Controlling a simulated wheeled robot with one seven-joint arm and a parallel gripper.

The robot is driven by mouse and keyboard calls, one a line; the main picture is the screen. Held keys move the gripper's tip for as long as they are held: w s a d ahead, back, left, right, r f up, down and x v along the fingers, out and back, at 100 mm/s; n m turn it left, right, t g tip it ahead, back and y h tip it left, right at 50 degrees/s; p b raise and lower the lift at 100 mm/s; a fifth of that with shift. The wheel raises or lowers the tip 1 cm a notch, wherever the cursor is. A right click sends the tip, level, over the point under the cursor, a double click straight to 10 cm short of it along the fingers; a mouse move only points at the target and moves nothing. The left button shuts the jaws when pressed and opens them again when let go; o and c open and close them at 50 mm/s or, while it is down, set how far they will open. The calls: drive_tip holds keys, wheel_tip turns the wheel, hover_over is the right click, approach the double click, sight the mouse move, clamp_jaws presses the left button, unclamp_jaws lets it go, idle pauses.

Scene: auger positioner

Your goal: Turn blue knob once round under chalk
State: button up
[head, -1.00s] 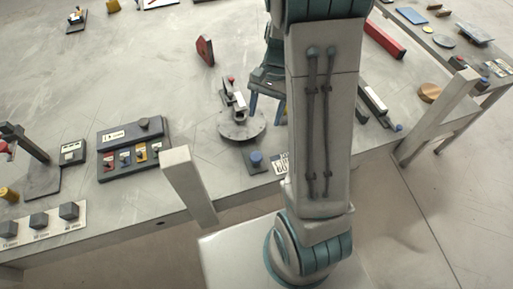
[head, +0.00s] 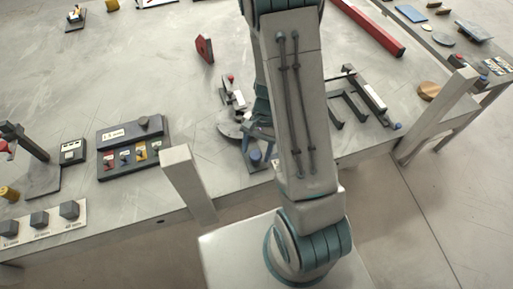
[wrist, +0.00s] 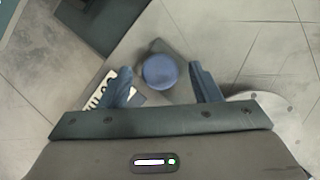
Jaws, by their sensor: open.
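The blue knob (head: 256,156) stands on a small dark base near the table's front edge, partly behind my arm in the head view. In the wrist view the round blue knob (wrist: 160,71) lies between and just beyond my fingertips. My gripper (wrist: 160,82) is open and empty, with one finger on each side of the knob and a gap to both. The gripper also shows above the knob in the head view (head: 259,139). A grey round disc (head: 231,124) with a small clamp-like fixture (head: 236,97) stands behind the knob. I cannot make out the chalk for certain.
A panel with coloured switches (head: 133,148) stands to the left. A pale post (head: 188,184) rises at the table's front edge, left of the knob. A dark frame with a rail (head: 362,95) lies to the right. A printed label (wrist: 101,92) lies by the left finger.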

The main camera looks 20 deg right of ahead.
drive_tip(key=c, duration=1)
drive_tip(key=n, duration=0.2)
drive_tip(key=n+h, duration=0.1)
drive_tip(key=n, duration=0.1)
drive_tip(key=n+g+h+b, duration=0.1)
drive_tip(key=n, duration=0.1)
drive_tip(key=shift+w+a+n, duration=0.2)
drive_tip(key=shift+a+n, duration=0.05)
drive_tip(key=shift+n, duration=0.05)
drive_tip(key=n+h+b, duration=0.1)
drive_tip(key=n, duration=0.3)
drive_tip(key=shift+a+h, duration=0.15)
drive_tip(key=shift+h, duration=0.25)
drive_tip(key=shift+a+n+h, duration=0.1)
drive_tip(key=shift+n+h, duration=0.5)
drive_tip(key=shift+n, duration=1)
